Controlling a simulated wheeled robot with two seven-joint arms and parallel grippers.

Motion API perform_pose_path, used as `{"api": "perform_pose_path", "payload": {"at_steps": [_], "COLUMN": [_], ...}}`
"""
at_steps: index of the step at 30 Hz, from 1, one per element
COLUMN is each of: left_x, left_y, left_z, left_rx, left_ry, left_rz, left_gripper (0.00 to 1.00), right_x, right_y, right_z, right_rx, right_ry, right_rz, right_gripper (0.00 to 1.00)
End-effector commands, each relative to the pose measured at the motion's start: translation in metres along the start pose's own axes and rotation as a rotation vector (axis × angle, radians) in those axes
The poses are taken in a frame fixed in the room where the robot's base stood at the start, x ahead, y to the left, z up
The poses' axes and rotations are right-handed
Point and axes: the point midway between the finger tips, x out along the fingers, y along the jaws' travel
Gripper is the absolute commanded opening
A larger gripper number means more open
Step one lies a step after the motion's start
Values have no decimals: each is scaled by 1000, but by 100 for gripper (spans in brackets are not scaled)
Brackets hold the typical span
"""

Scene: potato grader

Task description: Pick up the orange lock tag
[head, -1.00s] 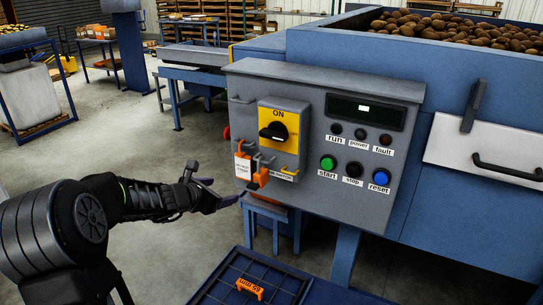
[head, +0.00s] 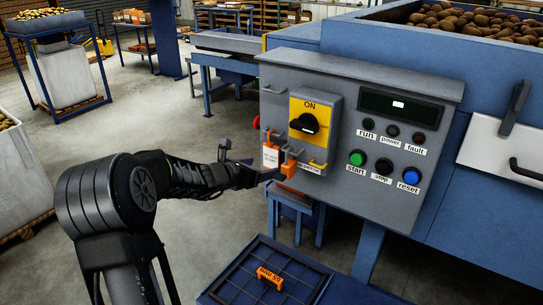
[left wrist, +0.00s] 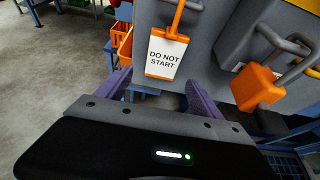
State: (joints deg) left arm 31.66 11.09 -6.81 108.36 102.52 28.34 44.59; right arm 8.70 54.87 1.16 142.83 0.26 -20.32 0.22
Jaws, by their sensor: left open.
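The orange lock tag (head: 271,157), a white "DO NOT START" card in an orange frame, hangs at the lower left of the grey control panel. It also shows in the left wrist view (left wrist: 167,55), upright on an orange strap. An orange padlock (head: 289,168) hangs just right of it, larger in the left wrist view (left wrist: 257,88). My left gripper (head: 249,164) is open and empty, just left of the tag. In the left wrist view its fingers (left wrist: 162,92) stand either side below the tag; contact cannot be told. My right gripper is not in view.
The grey panel (head: 335,170) carries a black ON switch (head: 305,123) on a yellow plate and several buttons. Below is a blue gridded tray (head: 240,285) with an orange piece (head: 270,277) on it. Open floor lies left.

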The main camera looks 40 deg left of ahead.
Motion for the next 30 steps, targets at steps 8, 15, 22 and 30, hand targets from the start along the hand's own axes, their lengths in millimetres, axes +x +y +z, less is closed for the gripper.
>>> {"api": "perform_pose_path", "payload": {"at_steps": [8, 15, 22, 30], "left_x": [6, 40, 52, 52], "left_y": [0, -1, -1, -1], "left_z": [0, -1, -3, -2], "left_rx": [-2, 0, 0, 0], "left_ry": [1, 1, 0, 0], "left_rz": [-1, -2, 0, 0], "left_gripper": [76, 76, 76, 76], "right_x": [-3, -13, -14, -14], "right_y": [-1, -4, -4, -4], "right_z": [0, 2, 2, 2], "right_rx": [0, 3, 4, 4], "right_ry": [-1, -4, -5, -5], "right_rz": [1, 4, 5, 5], "right_gripper": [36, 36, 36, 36]}}
